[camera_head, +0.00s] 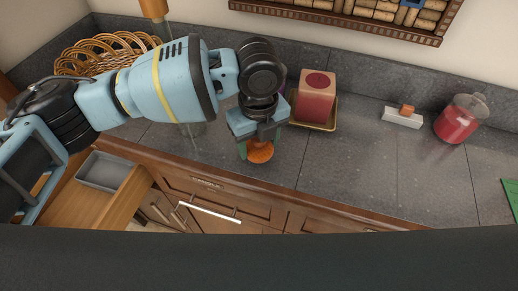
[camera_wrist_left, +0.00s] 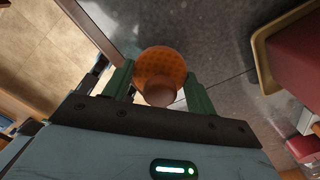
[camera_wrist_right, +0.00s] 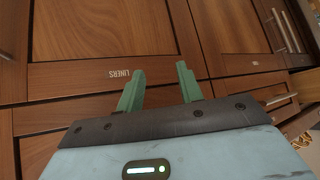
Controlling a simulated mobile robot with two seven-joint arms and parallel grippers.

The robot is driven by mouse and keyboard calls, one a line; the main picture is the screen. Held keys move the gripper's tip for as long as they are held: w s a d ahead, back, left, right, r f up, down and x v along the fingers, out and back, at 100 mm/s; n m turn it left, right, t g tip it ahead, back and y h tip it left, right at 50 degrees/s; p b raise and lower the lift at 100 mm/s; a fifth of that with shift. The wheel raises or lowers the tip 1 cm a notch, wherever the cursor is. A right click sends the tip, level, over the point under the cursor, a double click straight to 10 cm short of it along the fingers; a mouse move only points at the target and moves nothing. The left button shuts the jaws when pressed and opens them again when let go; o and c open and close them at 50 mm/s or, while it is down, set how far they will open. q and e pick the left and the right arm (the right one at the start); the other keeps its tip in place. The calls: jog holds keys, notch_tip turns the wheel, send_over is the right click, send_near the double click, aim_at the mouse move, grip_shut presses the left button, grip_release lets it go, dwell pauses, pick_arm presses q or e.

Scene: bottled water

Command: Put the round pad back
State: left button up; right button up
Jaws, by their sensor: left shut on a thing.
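An orange round pad (camera_head: 261,153) with a smaller brownish round part shows near the front edge of the counter. My left gripper (camera_head: 256,142) points down and is shut on it, with one green finger on each side. The left wrist view also shows the pad (camera_wrist_left: 160,65) between the fingers. I cannot tell whether it touches the counter. My right gripper (camera_wrist_right: 158,82) is open and empty, in front of a wooden front labelled "LINERS" (camera_wrist_right: 100,75); it is outside the head view.
A pink block (camera_head: 316,95) stands on a gold-rimmed tray behind the pad. A wicker basket (camera_head: 95,55) is at the back left. A drawer with a grey bin (camera_head: 105,172) stands open at left. A red jar (camera_head: 457,122) and white block (camera_head: 402,118) are at right; the counter between is clear.

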aim_at(259, 152)
pick_arm(q)
jog(key=shift+f, duration=1.75)
jog(key=shift+f, duration=0.2)
jog(key=o, duration=0.9)
jog(key=shift+o, duration=0.2)
jog(key=shift+r, duration=0.15)
notch_tip(259, 152, up, 12)
jog(key=shift+r, duration=0.1)
